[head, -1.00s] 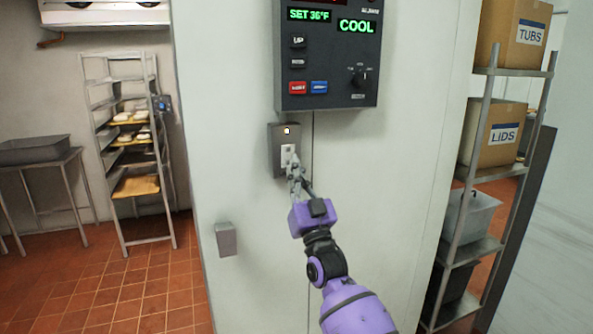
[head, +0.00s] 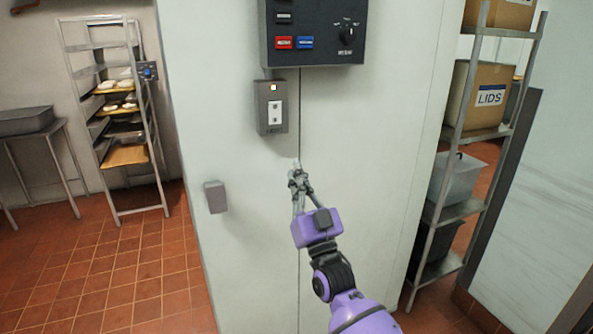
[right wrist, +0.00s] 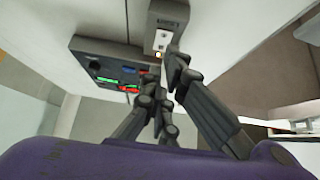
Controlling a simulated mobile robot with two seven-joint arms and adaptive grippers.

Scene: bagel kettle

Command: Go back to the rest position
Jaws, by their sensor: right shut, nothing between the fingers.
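My right gripper (head: 297,170) is in front of the pale wall panel in the head view, below a small grey switch box (head: 271,107) and apart from it. Its fingers are together and hold nothing. In the right wrist view the fingers (right wrist: 172,75) show large, with the switch box (right wrist: 168,22) beyond them and its small light lit. The dark control panel (head: 312,33) is above the switch box in the head view and also shows in the right wrist view (right wrist: 110,72). My left gripper is not in view.
A rack with trays of dough (head: 125,155) stands at the left beside a metal table (head: 45,135). A shelf with a box marked LIDS (head: 482,97) and grey tubs (head: 458,180) stands at the right. A small grey block (head: 215,197) sticks out from the wall. Red tiled floor is free at left.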

